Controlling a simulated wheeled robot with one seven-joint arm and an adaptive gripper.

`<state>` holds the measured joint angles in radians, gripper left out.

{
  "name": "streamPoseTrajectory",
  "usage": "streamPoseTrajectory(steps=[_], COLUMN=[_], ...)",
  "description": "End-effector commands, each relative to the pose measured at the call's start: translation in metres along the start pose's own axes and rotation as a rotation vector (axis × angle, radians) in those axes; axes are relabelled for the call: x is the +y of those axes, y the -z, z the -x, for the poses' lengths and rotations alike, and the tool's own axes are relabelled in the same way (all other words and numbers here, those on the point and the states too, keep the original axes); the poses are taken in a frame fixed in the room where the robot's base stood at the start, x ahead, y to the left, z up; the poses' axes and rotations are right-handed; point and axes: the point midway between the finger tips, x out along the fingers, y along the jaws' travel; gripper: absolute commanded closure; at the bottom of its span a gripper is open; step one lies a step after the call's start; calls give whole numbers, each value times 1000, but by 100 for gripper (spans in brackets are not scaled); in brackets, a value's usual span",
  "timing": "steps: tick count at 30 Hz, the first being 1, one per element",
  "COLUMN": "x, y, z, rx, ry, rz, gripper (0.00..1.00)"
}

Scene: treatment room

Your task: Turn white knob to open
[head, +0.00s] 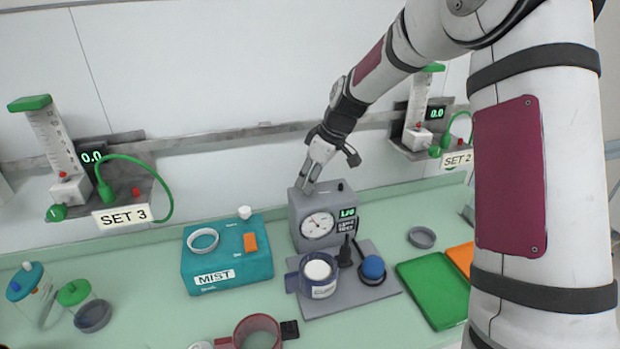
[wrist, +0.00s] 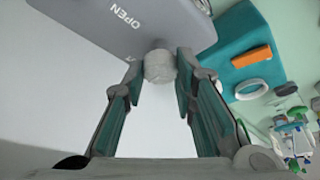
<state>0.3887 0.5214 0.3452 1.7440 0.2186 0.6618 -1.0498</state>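The white knob (wrist: 160,66) sits at the edge of the grey face marked OPEN in the wrist view. My gripper (wrist: 160,68) has one finger on each side of it, and both pads appear to touch it. In the head view, my gripper (head: 306,187) reaches down to the top left of the grey gauge unit (head: 295,215), which has a round dial and a green display. There the knob is hidden by the fingers. The OPEN lettering (wrist: 124,17) lies to the upper left of the knob.
A teal MIST box (head: 215,267) stands left of the gauge unit. A blue cup (head: 292,282) and a blue ball (head: 373,267) are in front of it. Green (head: 435,290) and orange pads lie at the right. SET 3 (head: 124,216) and SET 2 flowmeters hang on the wall.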

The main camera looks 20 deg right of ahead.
Motion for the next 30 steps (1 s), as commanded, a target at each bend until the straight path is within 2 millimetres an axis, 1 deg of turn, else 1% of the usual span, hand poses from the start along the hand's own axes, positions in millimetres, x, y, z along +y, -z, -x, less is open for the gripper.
streamPoseTrajectory(steps=[8, 14, 20, 30], x=[-1, -1, -3, -5], y=[0, 1, 1, 3], z=[0, 0, 0, -1], rx=[0, -1, -1, -1], ry=[-7, -38, -96, -219], rz=[-18, -90, -229, -523], gripper=[100, 100, 100, 100])
